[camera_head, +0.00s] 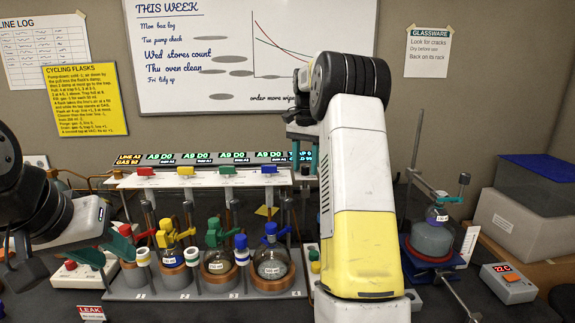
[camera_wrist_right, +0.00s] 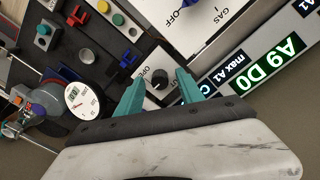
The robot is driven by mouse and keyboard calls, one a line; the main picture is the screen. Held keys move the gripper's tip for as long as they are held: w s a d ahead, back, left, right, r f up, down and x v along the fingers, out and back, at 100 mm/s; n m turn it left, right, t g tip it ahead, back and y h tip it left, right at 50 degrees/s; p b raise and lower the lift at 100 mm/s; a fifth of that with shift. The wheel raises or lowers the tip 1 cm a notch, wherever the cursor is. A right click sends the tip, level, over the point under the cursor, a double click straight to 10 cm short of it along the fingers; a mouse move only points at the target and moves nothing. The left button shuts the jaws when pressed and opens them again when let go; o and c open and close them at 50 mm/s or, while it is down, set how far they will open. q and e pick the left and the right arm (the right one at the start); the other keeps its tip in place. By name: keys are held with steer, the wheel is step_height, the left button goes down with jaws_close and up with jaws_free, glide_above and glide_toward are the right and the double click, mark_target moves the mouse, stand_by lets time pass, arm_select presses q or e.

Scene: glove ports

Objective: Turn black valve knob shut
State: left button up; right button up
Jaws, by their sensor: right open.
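The black valve knob (camera_wrist_right: 160,78) sits on a white plate with OPEN lettering in the right wrist view. My right gripper (camera_wrist_right: 162,87) is open, with its teal fingers on either side of the knob. I cannot tell whether they touch it. In the head view my right gripper (camera_head: 304,160) is at the right end of the valve panel, mostly behind my own arm, and I cannot make out the black knob there. My left gripper (camera_head: 103,250) is at the left, its teal fingers apart and empty beside the flask rack.
A rack (camera_head: 204,294) with several flasks and coloured clamps stands in the middle. The white panel (camera_head: 207,178) above it carries red, yellow, green and blue knobs.

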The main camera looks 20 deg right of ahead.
steer(key=shift+c, duration=0.3)
jaws_close()
steer(key=shift+n, duration=0.3)
steer(key=n, duration=0.3)
steer(key=shift+n, duration=0.4)
steer(key=n, duration=0.4)
steer(key=shift+n, duration=0.3)
steer(key=n, duration=0.4)
steer(key=shift+n, duration=2.4)
